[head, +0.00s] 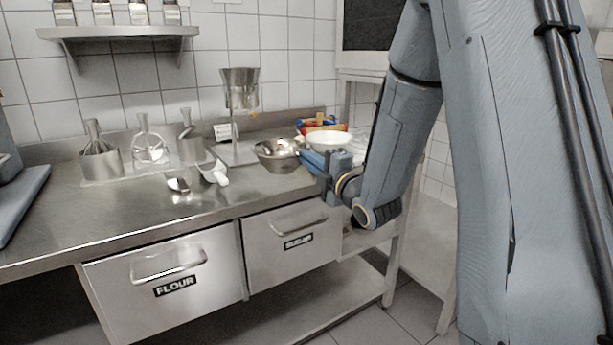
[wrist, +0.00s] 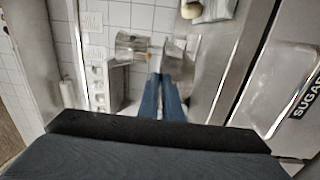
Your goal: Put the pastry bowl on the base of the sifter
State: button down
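The pastry bowl (head: 275,158) is a shiny metal bowl, slightly tilted, just right of the sifter's base in the head view. In the wrist view the bowl (wrist: 175,62) shows only partly at the fingertips. My gripper (head: 305,158) is at the bowl's right side, its blue fingers close together and seemingly shut on the rim; the fingers also show in the wrist view (wrist: 160,78). The sifter (head: 240,88) is a metal hopper on a post, and shows in the wrist view (wrist: 130,44). Its flat base (head: 236,155) bears no bowl.
A white bowl (head: 328,139) and colourful items (head: 318,124) stand behind my gripper. Scoops (head: 213,172) lie at the front left of the base. Utensils in metal holders (head: 150,150) stand farther left. The counter's front left (head: 90,212) is clear.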

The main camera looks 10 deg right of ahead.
aim_at(298, 166)
jog(key=shift+f, duration=2.25)
jog(key=shift+f, duration=0.1)
jog(key=c, duration=1.9)
grip_release()
jog(key=shift+c, duration=0.2)
